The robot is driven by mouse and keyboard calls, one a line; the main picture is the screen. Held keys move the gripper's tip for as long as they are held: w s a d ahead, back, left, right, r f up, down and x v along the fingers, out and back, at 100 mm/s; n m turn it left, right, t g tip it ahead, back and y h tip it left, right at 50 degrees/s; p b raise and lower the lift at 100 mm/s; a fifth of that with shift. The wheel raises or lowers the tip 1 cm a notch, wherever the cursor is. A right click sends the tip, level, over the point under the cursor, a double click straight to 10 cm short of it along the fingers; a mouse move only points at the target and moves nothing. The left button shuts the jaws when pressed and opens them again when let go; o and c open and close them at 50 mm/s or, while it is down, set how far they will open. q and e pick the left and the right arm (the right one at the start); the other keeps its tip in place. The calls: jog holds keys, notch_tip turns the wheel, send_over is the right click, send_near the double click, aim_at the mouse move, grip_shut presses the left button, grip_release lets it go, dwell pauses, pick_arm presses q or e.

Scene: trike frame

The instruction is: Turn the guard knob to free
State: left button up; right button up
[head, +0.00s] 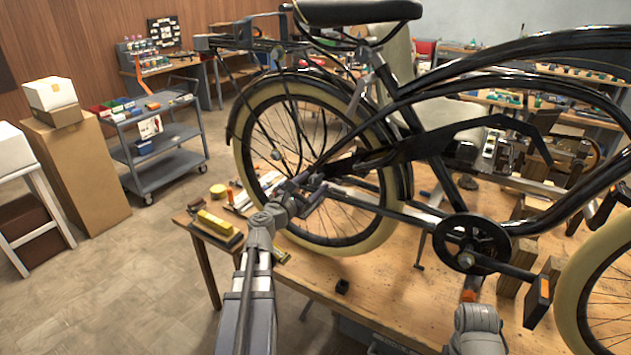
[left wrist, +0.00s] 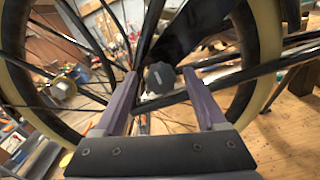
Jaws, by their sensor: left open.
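The guard knob (left wrist: 160,78) is a dark, round knob with a lobed rim, in the middle of the left wrist view. It sits by the black chain guard (head: 440,143) and frame tubes near the rear wheel. My left gripper (head: 312,190) is open at the rear wheel's hub area in the head view. In the left wrist view its two fingers (left wrist: 160,73) stand on either side of the knob with a small gap at each side. I cannot tell how deep the knob lies between them. In the head view the knob cannot be made out clearly behind my gripper.
The trike's rear wheel (head: 350,238), crank (head: 472,244) and dark tubes crowd around the left gripper. The wooden workbench (head: 385,290) lies below, with a yellow block (head: 215,222) on its left corner. A grey cart (head: 160,155) stands back left.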

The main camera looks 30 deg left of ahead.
pick_arm(q)
jog(key=shift+w, duration=1)
grip_shut()
